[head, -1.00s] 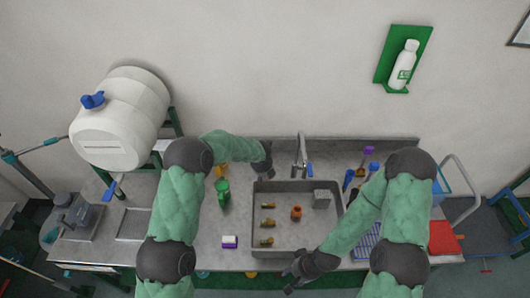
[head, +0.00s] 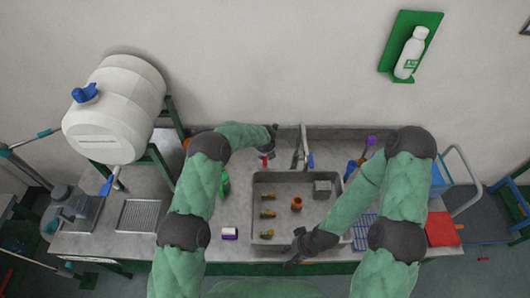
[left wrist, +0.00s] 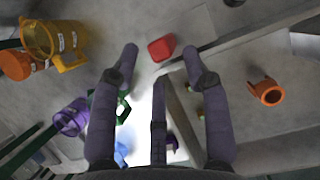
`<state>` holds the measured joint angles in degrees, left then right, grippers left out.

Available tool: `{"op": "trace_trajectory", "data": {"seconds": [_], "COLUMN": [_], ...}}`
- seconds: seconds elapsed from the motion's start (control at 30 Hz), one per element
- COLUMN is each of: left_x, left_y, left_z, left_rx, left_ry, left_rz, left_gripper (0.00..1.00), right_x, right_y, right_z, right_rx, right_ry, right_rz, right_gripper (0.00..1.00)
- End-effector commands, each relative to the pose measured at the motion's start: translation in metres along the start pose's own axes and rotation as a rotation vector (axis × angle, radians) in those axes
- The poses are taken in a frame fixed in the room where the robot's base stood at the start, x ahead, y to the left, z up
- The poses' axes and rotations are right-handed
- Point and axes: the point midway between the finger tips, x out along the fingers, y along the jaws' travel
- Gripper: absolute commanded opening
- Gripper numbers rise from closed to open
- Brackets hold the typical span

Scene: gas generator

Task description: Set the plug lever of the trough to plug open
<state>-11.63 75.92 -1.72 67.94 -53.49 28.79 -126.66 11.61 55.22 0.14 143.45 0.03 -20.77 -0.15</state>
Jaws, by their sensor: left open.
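The trough (head: 284,249) is a grey sink basin in the worktop, holding brass fittings, an orange pipe piece (head: 297,204) and a grey block. A small red piece (head: 265,161), apparently the plug lever, is at its back left corner. It also shows in the left wrist view (left wrist: 161,48), between and just beyond the fingertips. My left gripper (left wrist: 161,58) is open and empty. In the head view it is behind the red piece near the wall (head: 274,130). My right gripper (head: 291,262) is over the trough's front edge; its finger opening is unclear.
The faucet (head: 303,150) stands just right of my left gripper. A green bottle (head: 225,183) is left of the trough. In the left wrist view, a yellow mug (left wrist: 42,38) and a purple mug (left wrist: 71,118) stand at left.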

Motion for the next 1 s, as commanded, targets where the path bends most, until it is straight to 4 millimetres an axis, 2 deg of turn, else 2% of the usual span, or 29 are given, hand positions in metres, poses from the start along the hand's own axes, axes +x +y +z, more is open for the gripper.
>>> {"op": "trace_trajectory", "data": {"seconds": [0.1,0.3,0.67,0.83,1.0], "left_x": [0.012,0.024,0.027,0.027,0.027], "left_y": [0.000,0.000,0.000,0.000,0.000], "left_z": [0.000,0.000,0.000,0.000,0.000], "left_rx": [-0.002,-0.001,-0.001,-0.001,-0.002], "left_ry": [0.001,0.001,0.001,0.001,0.001], "left_rz": [0.000,0.000,0.000,0.000,0.000], "left_gripper": [0.47,0.47,0.47,0.02,0.00], "right_x": [-0.002,-0.004,-0.004,-0.004,-0.004], "right_y": [-0.001,-0.001,-0.001,-0.001,-0.001], "right_z": [0.000,0.000,0.000,0.000,0.000], "right_rx": [0.000,0.000,0.000,0.000,0.000], "right_ry": [0.000,0.000,0.000,0.000,0.000], "right_rz": [0.000,0.000,0.000,0.000,0.000], "right_gripper": [0.40,0.40,0.40,0.40,0.40]}}
